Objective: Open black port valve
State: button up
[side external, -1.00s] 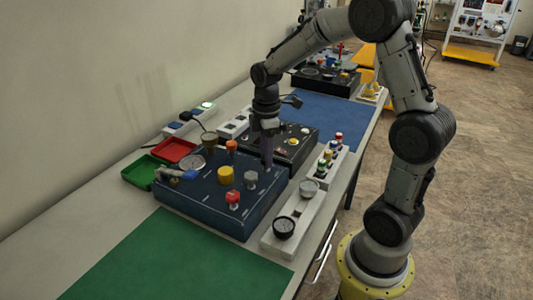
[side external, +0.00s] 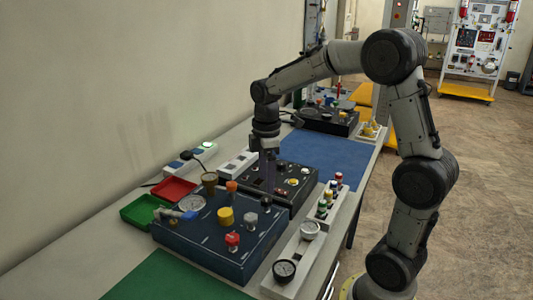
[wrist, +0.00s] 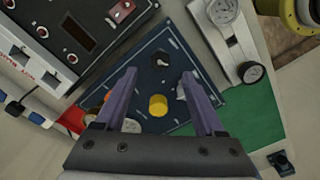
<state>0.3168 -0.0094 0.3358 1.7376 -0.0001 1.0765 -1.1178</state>
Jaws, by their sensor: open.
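The blue panel (side external: 205,242) lies on the bench. A black knob (side external: 266,202), seemingly the black port valve, stands near its far right corner; it also shows in the wrist view (wrist: 161,58). My gripper (side external: 270,182) points down above the panel's far right part, apart from the black knob. In the wrist view my gripper (wrist: 159,74) is open and empty, and the black knob appears just beyond the gap between the fingertips. The yellow knob (wrist: 158,105) shows between the fingers. How high the fingertips are above the knob is hard to tell.
A black panel (side external: 300,198) lies behind. A pale strip with gauges (side external: 297,255) lies to the right. Green (side external: 140,212) and red trays sit left.

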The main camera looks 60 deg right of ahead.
aim_at(266, 199)
notch_tip(266, 199, up, 8)
dwell(0.5)
jog(key=s+a+r+t, duration=0.3)
jog(key=s+a+r, duration=0.2)
jog(key=s+a, duration=0.4)
jog(key=s+a+f+m+t, duration=0.2)
jog(key=s+f+m, duration=0.5)
jog(key=s+m, duration=0.1)
jog(key=shift+s+f+m+t, duration=0.15)
jog(key=shift+f+m+t, duration=0.15)
jog(key=shift+m, duration=0.3)
